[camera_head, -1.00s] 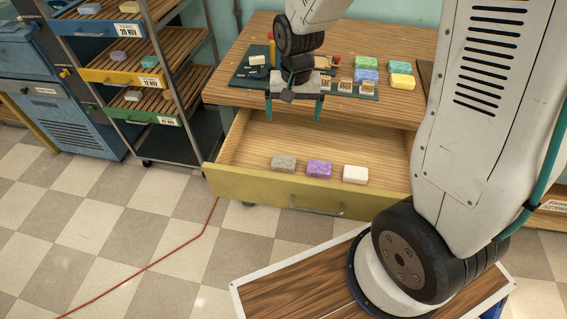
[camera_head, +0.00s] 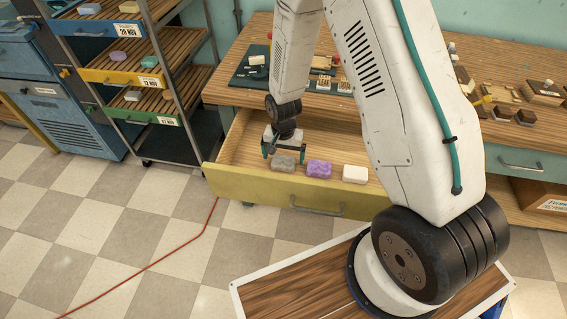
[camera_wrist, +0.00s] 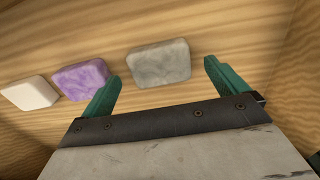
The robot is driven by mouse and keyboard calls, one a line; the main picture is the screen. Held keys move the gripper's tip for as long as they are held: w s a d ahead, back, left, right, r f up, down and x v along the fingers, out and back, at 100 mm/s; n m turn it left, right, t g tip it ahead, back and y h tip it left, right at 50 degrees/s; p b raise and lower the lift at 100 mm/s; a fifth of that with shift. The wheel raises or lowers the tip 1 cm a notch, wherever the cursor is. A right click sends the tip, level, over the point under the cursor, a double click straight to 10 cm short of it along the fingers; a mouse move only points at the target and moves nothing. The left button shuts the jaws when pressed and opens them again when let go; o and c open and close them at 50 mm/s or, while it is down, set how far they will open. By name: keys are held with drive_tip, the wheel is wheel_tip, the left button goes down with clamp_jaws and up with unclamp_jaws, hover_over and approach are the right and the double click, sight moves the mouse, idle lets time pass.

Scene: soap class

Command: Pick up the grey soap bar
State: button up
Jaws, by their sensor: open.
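The grey soap bar (camera_head: 284,163) lies in the open drawer (camera_head: 250,188), leftmost in a row of three bars. It also shows in the wrist view (camera_wrist: 159,63), beyond and between the tips of the two teal fingers. My gripper (camera_head: 284,151) is open and empty, just above and behind the grey bar in the head view. In the wrist view my gripper (camera_wrist: 160,77) has its left finger close to the purple bar; I cannot tell whether they touch.
A purple bar (camera_head: 319,169) and a white bar (camera_head: 355,174) lie to the right in the drawer. The drawer's yellow front and the tabletop (camera_head: 225,95) bound the space. A shelf rack (camera_head: 165,100) stands at the left.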

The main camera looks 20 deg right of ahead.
sight(283, 163)
wheel_tip(283, 163, down, 2)
drive_tip(key=shift+f, duration=0.2)
drive_tip(key=c, duration=1.1)
